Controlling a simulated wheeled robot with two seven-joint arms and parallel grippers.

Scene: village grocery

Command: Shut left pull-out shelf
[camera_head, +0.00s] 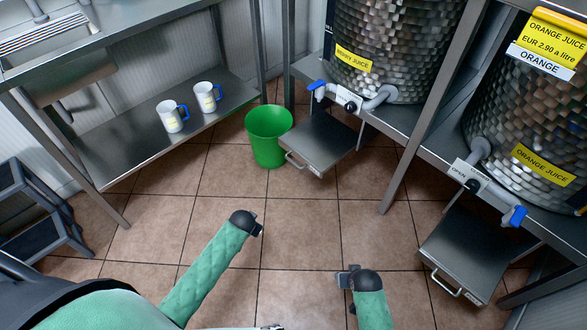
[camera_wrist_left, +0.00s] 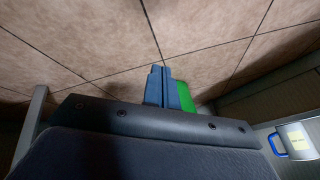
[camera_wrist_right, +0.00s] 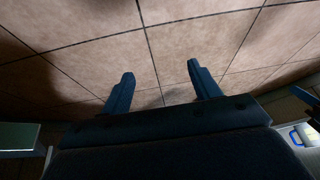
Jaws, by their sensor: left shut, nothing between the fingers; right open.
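The left pull-out shelf (camera_head: 325,140) is a dark metal plate under the berry juice tank, sticking out from the stand with its handle (camera_head: 296,161) facing me. My left gripper (camera_head: 258,229) is in front of and below that shelf in the head view, apart from the handle. Its fingers are together and empty in the left wrist view (camera_wrist_left: 161,85). My right gripper (camera_head: 346,292) is lower and to the right, clear of both shelves. Its fingers stand apart and empty in the right wrist view (camera_wrist_right: 161,80).
A second pull-out shelf (camera_head: 468,250) sticks out under the orange juice tank (camera_head: 530,120). A green bin (camera_head: 268,137) stands just left of the left shelf. Two mugs (camera_head: 172,115) stand on the lower shelf of the left table (camera_head: 125,150). The tiled floor between is clear.

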